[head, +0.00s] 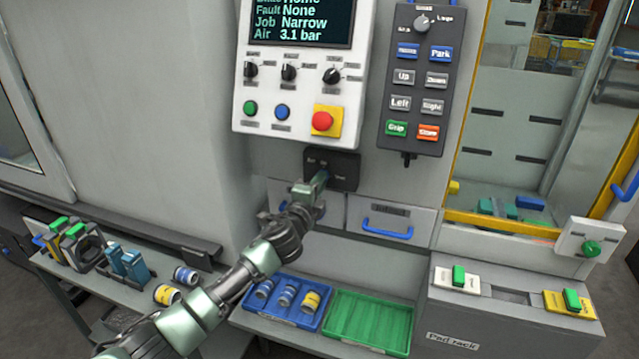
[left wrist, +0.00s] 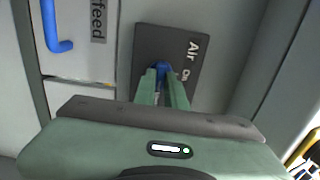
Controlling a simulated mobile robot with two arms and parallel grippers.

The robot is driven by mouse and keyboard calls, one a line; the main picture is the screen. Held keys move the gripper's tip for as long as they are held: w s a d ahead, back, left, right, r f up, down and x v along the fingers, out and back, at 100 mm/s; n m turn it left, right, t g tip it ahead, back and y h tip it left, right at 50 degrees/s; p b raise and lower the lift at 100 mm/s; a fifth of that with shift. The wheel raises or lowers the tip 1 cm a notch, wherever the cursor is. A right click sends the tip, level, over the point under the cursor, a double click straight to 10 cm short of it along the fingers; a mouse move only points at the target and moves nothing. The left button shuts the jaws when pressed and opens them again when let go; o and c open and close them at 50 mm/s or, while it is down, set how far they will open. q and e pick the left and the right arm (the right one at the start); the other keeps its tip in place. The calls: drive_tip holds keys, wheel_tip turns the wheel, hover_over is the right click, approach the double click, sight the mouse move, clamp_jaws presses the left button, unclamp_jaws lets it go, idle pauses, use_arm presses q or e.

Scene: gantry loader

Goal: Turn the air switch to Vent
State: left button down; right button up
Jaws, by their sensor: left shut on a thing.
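The air switch is a dark plate (head: 345,172) on the grey wall below the control panel. It also shows in the left wrist view (left wrist: 185,45), with the word "Air" and smaller lettering partly cut off by my fingers. Its blue handle (left wrist: 161,67) sits between the fingertips of my left gripper (left wrist: 160,80), which is shut on it. In the head view my left gripper (head: 320,180) covers the handle, so its setting cannot be read there. The panel's screen (head: 300,20) reads "Air 3.1 bar". My right gripper is not in view.
The control panel (head: 255,60) with knobs and a red stop button (head: 322,121) hangs above the switch. A button pendant (head: 428,75) is to its right. Drawers with blue handles (head: 388,232) lie below. Blue (head: 290,318) and green trays (head: 368,321) stand on the shelf.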

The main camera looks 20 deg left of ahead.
use_arm(q)
drive_tip(key=shift+f, duration=0.1)
drive_tip(key=c, duration=1.5)
unclamp_jaws()
drive_tip(key=shift+o, duration=0.2)
drive_tip(key=s, duration=0.8)
drive_tip(key=shift+b, duration=0.45)
drive_tip(key=shift+a, duration=0.1)
